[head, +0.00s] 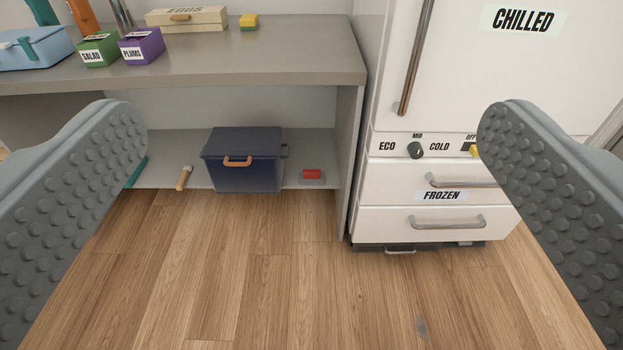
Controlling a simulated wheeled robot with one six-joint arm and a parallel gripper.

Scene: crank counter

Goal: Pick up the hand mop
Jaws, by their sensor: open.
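My gripper (312,118) is open and empty, its two grey studded fingers wide apart at the left and right of the head view. I cannot make out the hand mop for certain. A small tool with a wooden handle (183,179) lies on the low shelf under the counter, left of a dark blue box. A teal thing (137,173) lies farther left on that shelf, partly hidden by my left finger. Both are well beyond my fingertips, and neither is touched.
The dark blue box (243,160) and a red block on a grey base (312,175) share the low shelf (205,175). A white fridge (455,90) stands right. The counter (300,55) overhangs the shelf. SALAD (98,50) and PLUMS (141,46) boxes stand on it. The wooden floor is mostly clear.

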